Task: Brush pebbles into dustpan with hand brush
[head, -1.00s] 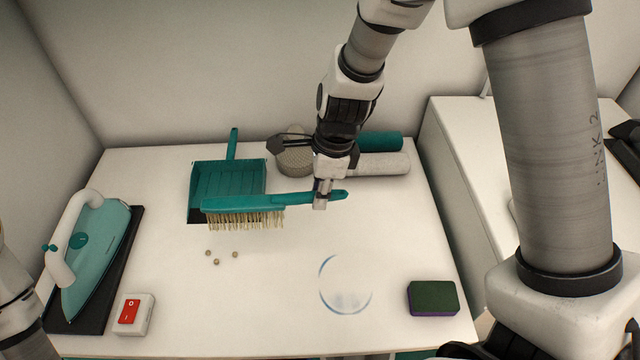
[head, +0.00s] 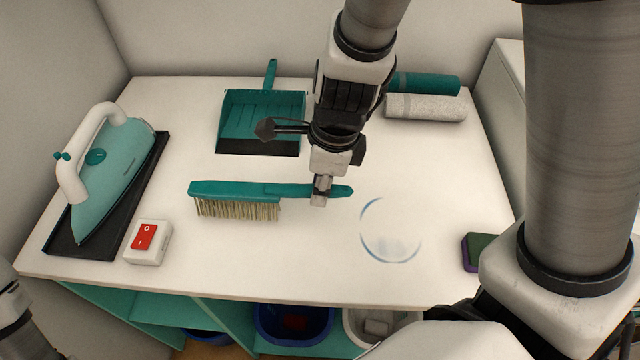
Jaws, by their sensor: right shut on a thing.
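The hand brush (head: 232,189) has a teal back and handle and pale bristles pointing down. My right gripper (head: 320,196) is shut on its handle and holds it over the middle of the table, in front of the dustpan. The teal dustpan (head: 262,115) lies at the back of the table, its dark lip facing the front and its handle toward the wall. No pebbles show; the brush may hide them. At the lower left edge only a part of my left arm shows, and its gripper is out of view.
A teal iron (head: 110,165) rests on a dark pad at the left, beside a red-switched white box (head: 148,243). A clear round dish (head: 390,231) stands right of the brush. A sponge (head: 481,251) is at the right; teal (head: 430,83) and white rolls (head: 425,107) lie behind.

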